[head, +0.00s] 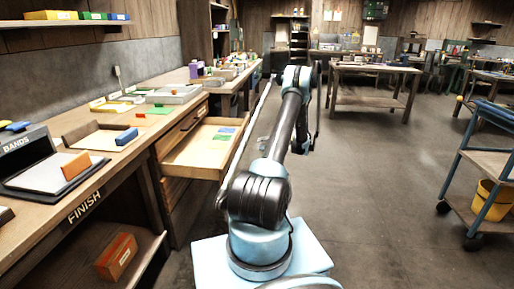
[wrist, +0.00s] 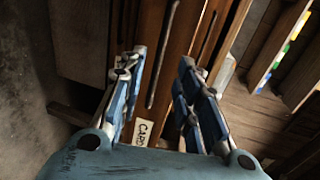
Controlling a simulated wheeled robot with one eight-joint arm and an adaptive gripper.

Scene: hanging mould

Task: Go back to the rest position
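My arm reaches up and away from its blue base in the middle of the head view; its gripper cannot be made out clearly there. In the wrist view my gripper (wrist: 161,60) has its two blue fingers spread apart, with nothing seen between them. Beyond the fingers is a brown wooden drawer front (wrist: 176,50) with dark bar handles and a white label (wrist: 143,131) that starts "CAR". In the head view an open drawer (head: 183,158) juts out from the bench left of my arm. Blue and green flat pieces (head: 222,135) lie in it.
The workbench (head: 110,157) runs along the left, with a black box (head: 25,150) marked "BANDS" and an orange block (head: 75,165). A blue cart (head: 485,160) with a yellow bucket (head: 491,200) stands at right. Open floor (head: 375,180) lies between. A table (head: 375,70) stands farther back.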

